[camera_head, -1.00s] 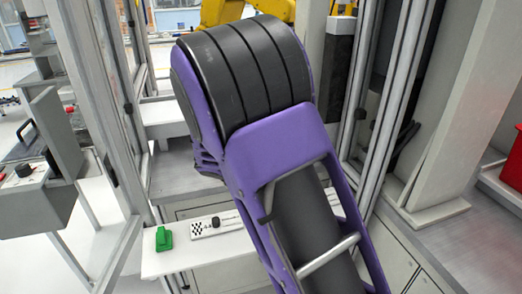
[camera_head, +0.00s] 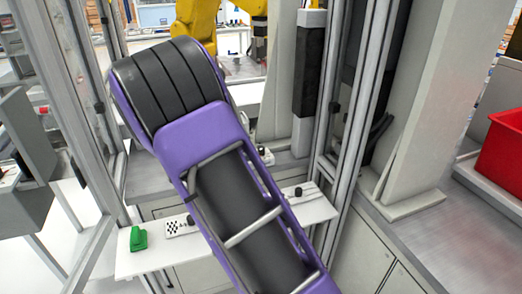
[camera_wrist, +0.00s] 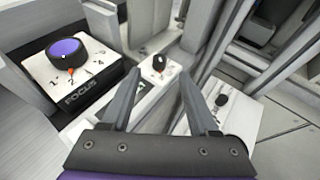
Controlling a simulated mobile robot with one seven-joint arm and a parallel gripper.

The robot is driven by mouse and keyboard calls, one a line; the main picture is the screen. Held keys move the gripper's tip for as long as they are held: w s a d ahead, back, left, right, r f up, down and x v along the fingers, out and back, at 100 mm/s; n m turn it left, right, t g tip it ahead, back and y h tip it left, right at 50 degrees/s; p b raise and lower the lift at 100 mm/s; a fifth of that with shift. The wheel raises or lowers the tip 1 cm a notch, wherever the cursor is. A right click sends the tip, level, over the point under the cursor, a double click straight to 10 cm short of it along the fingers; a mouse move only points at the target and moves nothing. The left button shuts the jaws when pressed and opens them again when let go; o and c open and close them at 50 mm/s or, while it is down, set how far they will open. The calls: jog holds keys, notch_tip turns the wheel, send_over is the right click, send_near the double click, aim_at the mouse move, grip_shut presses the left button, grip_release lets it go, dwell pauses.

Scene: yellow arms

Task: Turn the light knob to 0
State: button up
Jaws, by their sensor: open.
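Several dark knobs show; I cannot read which is the light knob. In the wrist view, a black knob (camera_wrist: 159,63) stands on a small white plate ahead, between and beyond my fingertips. Another dark knob (camera_wrist: 222,99) stands on a pale panel at right, beyond my right finger. A box marked FOCUS (camera_wrist: 76,86), at left, bears a large blue-topped dial (camera_wrist: 68,53) with numbers and a red mark. My gripper (camera_wrist: 160,88) is open and empty, apart from all of them. In the head view my purple arm hides the gripper; a small black knob (camera_head: 298,192) shows to its right.
In the head view, a white shelf (camera_head: 150,261) holds a green object (camera_head: 138,239) and a checkered plate (camera_head: 178,229). Grey frame posts (camera_head: 345,110) rise close at right. A red bin (camera_head: 500,150) sits farther right. A yellow robot arm (camera_head: 205,18) stands behind.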

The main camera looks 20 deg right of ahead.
aim_at(261, 148)
jog(key=x, duration=0.9)
jog(key=shift+w+d+f+b, duration=0.15)
jog(key=shift+d+b, duration=0.1)
jog(key=shift+b, duration=0.15)
jog(key=shift+c, duration=0.3)
grip_shut()
